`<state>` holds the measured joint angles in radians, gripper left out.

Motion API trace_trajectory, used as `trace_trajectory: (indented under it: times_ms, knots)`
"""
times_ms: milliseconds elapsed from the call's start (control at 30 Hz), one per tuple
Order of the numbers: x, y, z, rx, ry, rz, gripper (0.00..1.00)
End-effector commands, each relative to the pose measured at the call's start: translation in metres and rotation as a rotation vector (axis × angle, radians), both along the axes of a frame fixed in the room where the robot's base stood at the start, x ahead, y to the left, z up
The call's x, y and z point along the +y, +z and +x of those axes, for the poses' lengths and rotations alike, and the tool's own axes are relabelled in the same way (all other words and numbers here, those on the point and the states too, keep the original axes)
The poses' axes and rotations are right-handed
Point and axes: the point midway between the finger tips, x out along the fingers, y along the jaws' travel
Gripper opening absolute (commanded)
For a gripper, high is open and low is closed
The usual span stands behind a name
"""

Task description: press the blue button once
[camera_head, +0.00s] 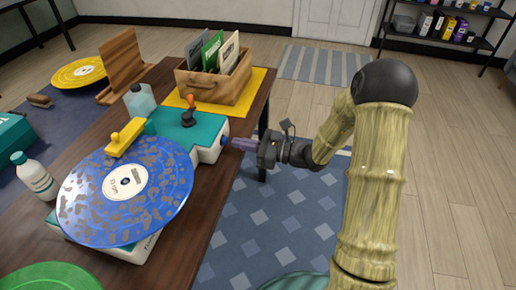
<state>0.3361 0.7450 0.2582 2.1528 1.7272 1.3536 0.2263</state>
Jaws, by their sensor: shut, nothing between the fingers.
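The blue button (224,141) shows as a small blue spot on the right end of a white and teal device (205,148) near the table's right edge. My gripper (236,143) is shut and empty. It points left, level with the button, with its tips at or very close to it. I cannot tell whether they touch, and the tips partly hide the button's right side. I cannot tell whether the button is pushed in.
A blue speckled record (170,190) lies on the device's left part. The floor right of the table is open.

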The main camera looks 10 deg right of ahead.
Motion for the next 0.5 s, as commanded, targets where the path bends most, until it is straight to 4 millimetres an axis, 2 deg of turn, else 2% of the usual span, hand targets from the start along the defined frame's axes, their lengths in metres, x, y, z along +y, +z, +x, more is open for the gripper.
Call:
trace_trajectory:
  times_ms: [133,500]
  knots:
    - [0.0112,-0.0002,0.0042,-0.002,0.0,-0.001,0.0]
    - [0.0142,0.0009,0.0052,-0.001,0.0,0.001,0.0]
